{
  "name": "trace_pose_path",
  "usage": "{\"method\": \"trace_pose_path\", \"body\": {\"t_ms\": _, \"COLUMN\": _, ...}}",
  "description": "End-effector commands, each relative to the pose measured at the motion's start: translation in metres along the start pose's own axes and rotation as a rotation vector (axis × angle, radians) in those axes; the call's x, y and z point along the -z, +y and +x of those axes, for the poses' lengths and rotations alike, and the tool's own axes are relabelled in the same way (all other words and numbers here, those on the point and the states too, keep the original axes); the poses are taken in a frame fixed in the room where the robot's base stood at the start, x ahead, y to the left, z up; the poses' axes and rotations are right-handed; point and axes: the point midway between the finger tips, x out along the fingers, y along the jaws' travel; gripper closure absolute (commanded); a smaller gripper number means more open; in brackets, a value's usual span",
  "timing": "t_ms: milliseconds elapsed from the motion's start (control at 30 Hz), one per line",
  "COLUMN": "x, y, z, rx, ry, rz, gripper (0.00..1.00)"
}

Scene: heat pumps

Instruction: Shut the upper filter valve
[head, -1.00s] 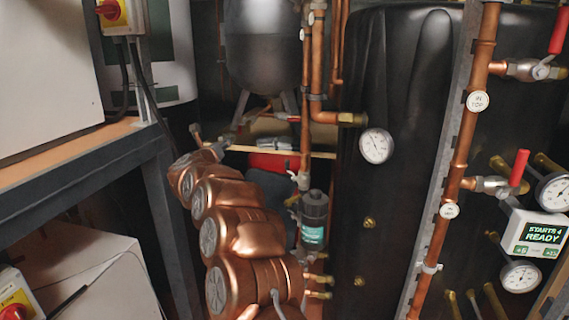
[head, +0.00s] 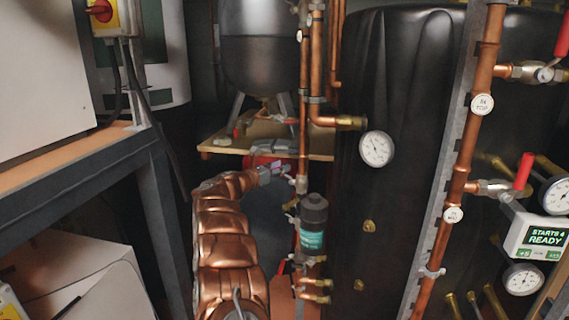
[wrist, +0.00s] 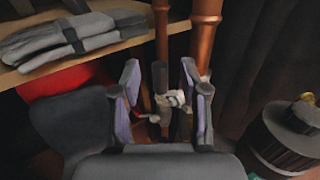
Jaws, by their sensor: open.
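The black filter (head: 313,215) with a teal label stands on the copper pipe in the middle of the head view. It also shows at the right of the wrist view (wrist: 285,140). The upper filter valve (head: 299,184) is a small pale metal body on the pipe just above the filter. In the wrist view the valve (wrist: 172,98) appears between my fingers, with a small reddish part to its left. My gripper (head: 280,167) is left of the pipe, open and empty. In the wrist view its fingers (wrist: 165,95) stand apart; contact with the valve cannot be told.
Vertical copper pipes (head: 316,60) run above the filter. A wooden shelf (head: 215,147) with grey gloves (wrist: 70,38) lies behind, with something red below. A black tank (head: 400,220) with a dial gauge (head: 377,149) stands right. A steel-framed bench (head: 80,185) is at left.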

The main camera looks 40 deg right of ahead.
Motion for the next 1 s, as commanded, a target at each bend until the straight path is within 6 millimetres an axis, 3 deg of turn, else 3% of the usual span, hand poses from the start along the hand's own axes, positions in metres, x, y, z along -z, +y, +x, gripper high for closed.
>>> {"method": "trace_pose_path", "body": {"t_ms": 233, "x": -0.001, "y": -0.001, "z": 0.022, "rx": 0.003, "ry": 0.0, "rz": 0.0, "gripper": 0.56}}
{"method": "trace_pose_path", "body": {"t_ms": 667, "x": 0.0, "y": 0.001, "z": 0.026, "rx": -0.002, "ry": 0.0, "rz": -0.001, "gripper": 0.56}}
{"method": "trace_pose_path", "body": {"t_ms": 1000, "x": 0.0, "y": 0.001, "z": 0.026, "rx": -0.002, "ry": 0.0, "rz": -0.001, "gripper": 0.91}}
